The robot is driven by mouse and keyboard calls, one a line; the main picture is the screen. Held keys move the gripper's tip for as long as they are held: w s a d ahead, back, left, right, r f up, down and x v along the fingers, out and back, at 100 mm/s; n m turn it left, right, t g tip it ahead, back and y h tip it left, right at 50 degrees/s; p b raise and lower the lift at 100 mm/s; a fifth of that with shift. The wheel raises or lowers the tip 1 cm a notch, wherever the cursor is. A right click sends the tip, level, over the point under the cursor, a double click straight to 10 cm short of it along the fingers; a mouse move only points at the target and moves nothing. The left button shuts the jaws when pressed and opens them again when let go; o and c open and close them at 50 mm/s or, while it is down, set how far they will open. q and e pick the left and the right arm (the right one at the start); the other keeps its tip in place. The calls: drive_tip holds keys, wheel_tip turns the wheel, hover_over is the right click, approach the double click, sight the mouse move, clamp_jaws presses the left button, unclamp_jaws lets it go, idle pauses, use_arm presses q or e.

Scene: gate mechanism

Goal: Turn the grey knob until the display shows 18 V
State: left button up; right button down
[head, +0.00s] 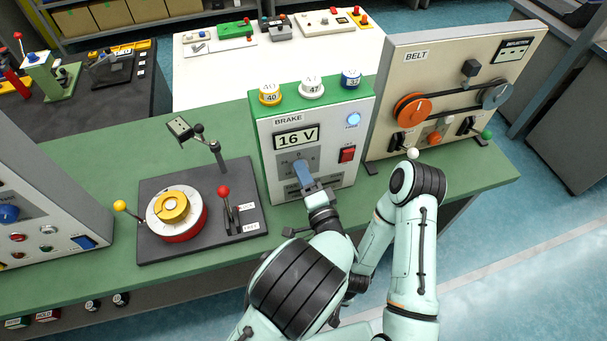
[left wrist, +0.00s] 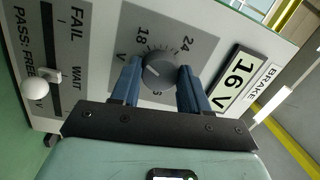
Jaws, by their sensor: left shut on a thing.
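The grey knob (left wrist: 158,70) is round, with a white pointer line, on the front of the brake box (head: 262,150). In the left wrist view it sits between the two blue fingers of my left gripper (left wrist: 160,88), which is shut on it. In the head view my left gripper (head: 304,178) reaches the panel and hides the knob. The display (head: 296,138) above the knob reads 16 V, and the left wrist view shows the same reading on it (left wrist: 233,79). Dial marks 18 and 24 show beside the knob. My right gripper is not in view.
A slider with a white ball (left wrist: 36,89) is near the knob. The belt panel (head: 440,50) stands to the right, a turntable unit (head: 160,248) to the left.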

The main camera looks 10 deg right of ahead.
use_arm(q)
drive_tip(key=m, duration=0.3)
drive_tip(key=shift+m, duration=0.4)
idle(0.4)
drive_tip(key=o, duration=1)
drive_tip(key=shift+o, duration=0.2)
